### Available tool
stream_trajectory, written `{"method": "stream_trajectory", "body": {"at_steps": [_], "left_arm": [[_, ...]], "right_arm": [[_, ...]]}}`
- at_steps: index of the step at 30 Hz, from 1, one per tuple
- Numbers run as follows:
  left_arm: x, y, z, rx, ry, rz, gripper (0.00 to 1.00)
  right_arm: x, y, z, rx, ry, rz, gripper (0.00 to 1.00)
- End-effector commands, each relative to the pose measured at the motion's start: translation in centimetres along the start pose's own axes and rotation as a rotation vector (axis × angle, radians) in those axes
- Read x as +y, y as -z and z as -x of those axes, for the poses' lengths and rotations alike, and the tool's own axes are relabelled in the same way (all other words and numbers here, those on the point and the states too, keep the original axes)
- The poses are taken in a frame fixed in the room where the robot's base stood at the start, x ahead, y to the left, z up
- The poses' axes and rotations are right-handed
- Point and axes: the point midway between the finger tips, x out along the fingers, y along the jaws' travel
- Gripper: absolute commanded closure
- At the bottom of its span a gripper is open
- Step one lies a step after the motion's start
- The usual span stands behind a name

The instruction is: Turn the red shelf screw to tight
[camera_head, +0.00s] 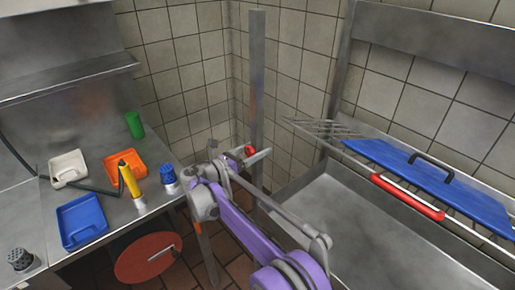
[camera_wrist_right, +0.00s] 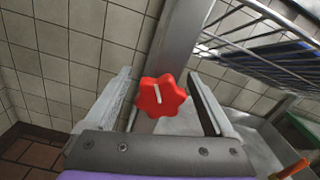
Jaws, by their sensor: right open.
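The red shelf screw (camera_wrist_right: 168,103) is a star-shaped knob with a white line on its face. It sits on the grey metal post (camera_wrist_right: 185,40); the line is close to upright in the right wrist view. In the head view the red screw (camera_head: 249,150) shows small beside the post. My right gripper (camera_wrist_right: 165,98) is open, with one finger to each side of the screw in the wrist view. A gap shows on both sides, so neither finger seems to touch it. In the head view my right gripper (camera_head: 250,158) is at the screw. My left gripper is not in view.
A wire shelf (camera_head: 330,130) with a blue board (camera_head: 425,175) is at the right, above a steel sink (camera_head: 370,225). The left counter holds an orange tray (camera_head: 113,160), a blue tray (camera_head: 80,220), a yellow bottle (camera_head: 130,180) and a green cup (camera_head: 134,124).

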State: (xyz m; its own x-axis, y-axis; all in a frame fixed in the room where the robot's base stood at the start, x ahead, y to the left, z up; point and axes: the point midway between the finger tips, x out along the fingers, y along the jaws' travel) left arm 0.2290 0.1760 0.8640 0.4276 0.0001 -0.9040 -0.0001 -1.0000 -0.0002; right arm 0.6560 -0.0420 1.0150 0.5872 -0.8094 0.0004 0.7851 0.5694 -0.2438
Motion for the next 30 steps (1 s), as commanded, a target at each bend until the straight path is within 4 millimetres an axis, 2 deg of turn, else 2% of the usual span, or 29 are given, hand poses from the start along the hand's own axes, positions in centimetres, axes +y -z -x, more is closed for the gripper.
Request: {"method": "stream_trajectory", "body": {"at_steps": [3,11,14,26,30], "left_arm": [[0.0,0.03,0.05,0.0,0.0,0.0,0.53],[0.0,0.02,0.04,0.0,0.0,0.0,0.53],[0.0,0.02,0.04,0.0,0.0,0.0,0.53],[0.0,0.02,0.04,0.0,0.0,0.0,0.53],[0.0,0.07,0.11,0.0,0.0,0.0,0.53]], "right_arm": [[0.02,0.0,-0.67,0.0,-0.001,0.0,0.11],[0.02,0.02,-0.79,0.0,-0.001,0.0,0.11],[0.02,0.02,-0.78,0.0,-0.001,0.0,0.26],[0.01,0.02,-0.77,0.0,-0.001,0.0,0.97],[0.01,0.0,-0.76,0.0,-0.001,-0.032,0.97]]}}
